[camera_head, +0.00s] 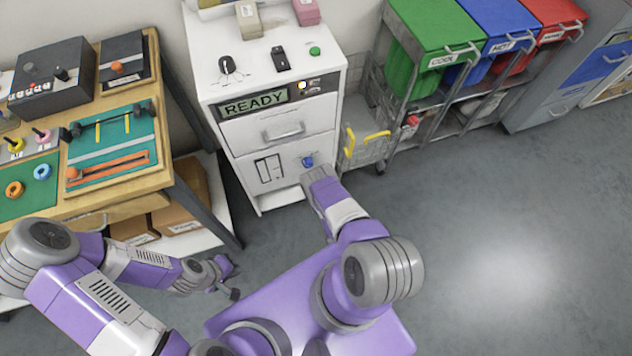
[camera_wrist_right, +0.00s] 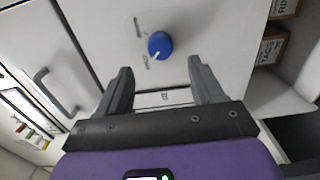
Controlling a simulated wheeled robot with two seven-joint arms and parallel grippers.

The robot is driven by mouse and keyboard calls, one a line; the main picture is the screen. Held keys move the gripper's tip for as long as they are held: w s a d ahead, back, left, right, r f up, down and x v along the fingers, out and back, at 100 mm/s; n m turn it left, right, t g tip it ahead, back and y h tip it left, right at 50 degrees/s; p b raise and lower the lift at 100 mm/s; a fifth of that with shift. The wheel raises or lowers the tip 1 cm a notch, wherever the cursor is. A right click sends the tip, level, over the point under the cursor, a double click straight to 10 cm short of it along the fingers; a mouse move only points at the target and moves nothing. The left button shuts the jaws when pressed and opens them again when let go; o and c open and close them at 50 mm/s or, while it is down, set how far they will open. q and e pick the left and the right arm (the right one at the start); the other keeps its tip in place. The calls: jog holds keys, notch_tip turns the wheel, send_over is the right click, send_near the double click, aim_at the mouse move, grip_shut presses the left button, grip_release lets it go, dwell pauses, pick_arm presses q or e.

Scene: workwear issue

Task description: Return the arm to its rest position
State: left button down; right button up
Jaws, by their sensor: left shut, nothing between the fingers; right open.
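My right gripper (camera_wrist_right: 160,70) is open and empty in the right wrist view. A blue knob (camera_wrist_right: 160,45) on the white cabinet front (camera_wrist_right: 215,30) lies just beyond its fingertips, with a visible gap. In the head view the right arm reaches to the lower front of the white cabinet (camera_head: 325,145), just below the blue knob (camera_head: 308,160); its fingers are mostly hidden by my own wrist there. My left gripper (camera_head: 231,280) is shut and empty, held low over the floor right of the wooden workbench.
The wooden workbench (camera_head: 180,178) with tool boards stands at the left. The cabinet shows a READY display (camera_head: 254,103) and a drawer handle (camera_head: 283,132). A wire basket with yellow handles (camera_head: 366,140) and green, blue and red bins (camera_head: 430,30) stand right. The floor (camera_head: 500,230) at right is clear.

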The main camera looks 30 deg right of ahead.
jog(key=shift+w, duration=0.1)
jog(key=s+a+r+m+g+y+p, duration=0.4)
jog(key=s+a+r+m+g+y, duration=0.4)
jog(key=s+a+r+m+g, duration=0.6)
jog(key=a+r+m+g, duration=0.3)
jog(key=a+m, duration=0.1)
jog(key=shift+s+a, duration=0.35)
jog(key=shift+s, duration=0.05)
